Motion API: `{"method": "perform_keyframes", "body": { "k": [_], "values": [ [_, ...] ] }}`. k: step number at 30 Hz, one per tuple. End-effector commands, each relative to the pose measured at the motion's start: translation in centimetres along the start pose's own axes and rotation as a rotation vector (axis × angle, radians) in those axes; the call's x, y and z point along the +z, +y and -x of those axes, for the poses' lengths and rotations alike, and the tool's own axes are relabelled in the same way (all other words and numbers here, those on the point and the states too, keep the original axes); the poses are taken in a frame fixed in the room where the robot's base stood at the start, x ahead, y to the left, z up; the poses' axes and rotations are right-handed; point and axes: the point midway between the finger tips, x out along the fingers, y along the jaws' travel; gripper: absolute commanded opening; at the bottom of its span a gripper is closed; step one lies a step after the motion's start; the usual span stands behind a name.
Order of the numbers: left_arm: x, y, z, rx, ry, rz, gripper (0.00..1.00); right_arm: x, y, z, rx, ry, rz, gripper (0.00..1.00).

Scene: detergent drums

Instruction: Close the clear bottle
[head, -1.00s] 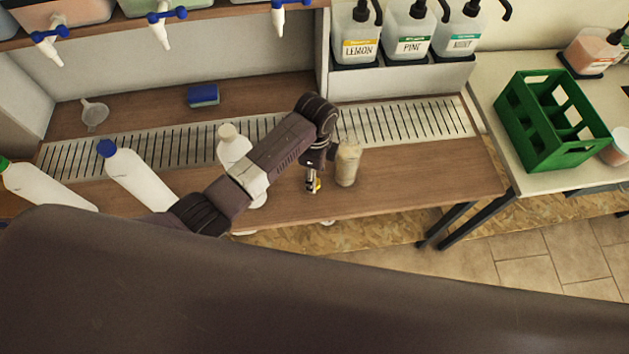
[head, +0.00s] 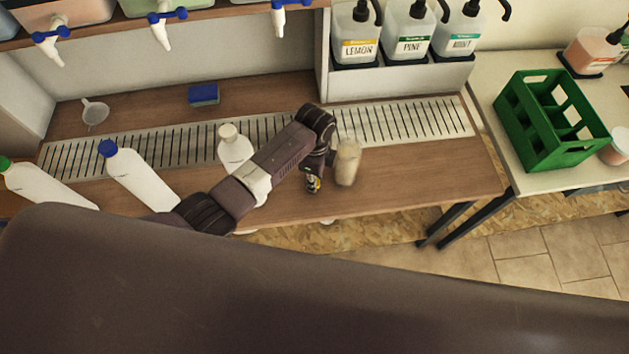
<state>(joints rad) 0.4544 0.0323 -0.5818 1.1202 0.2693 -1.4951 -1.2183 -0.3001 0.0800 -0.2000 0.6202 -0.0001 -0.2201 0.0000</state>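The clear bottle (head: 347,163) stands upright on the wooden counter, just right of my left arm's wrist. It is see-through with pale beige contents; its top is blurred and I cannot make out a cap. My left gripper (head: 313,185) points down beside the bottle's lower left side. It is small and dark here, so I cannot tell whether its fingers are open or shut, or whether the wrist touches the bottle. My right gripper is not in view.
White bottles with a green cap (head: 45,186), a blue cap (head: 138,178) and a cream cap (head: 235,148) stand left; my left arm partly hides the last. A drain grate (head: 400,120) runs behind. A green crate (head: 550,120) is on the right table. Counter right of the clear bottle is free.

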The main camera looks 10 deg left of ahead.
Motion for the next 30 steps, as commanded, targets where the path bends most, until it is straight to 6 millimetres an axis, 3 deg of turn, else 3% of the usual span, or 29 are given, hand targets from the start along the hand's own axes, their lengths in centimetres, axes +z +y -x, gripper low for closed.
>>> {"method": "perform_keyframes", "body": {
  "k": [11,17,20,30],
  "values": [
    [0.0,0.0,0.3,0.000,0.000,0.000,0.17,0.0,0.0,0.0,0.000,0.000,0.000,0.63],
    [0.0,-0.1,2.1,-0.003,0.000,-0.001,0.17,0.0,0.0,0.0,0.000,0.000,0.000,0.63],
    [0.0,-0.2,4.1,-0.006,0.000,-0.001,0.17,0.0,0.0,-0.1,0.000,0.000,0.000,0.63],
    [0.0,-0.2,14.1,-0.007,0.000,0.000,0.17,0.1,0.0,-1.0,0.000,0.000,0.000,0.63]
  ]
}}
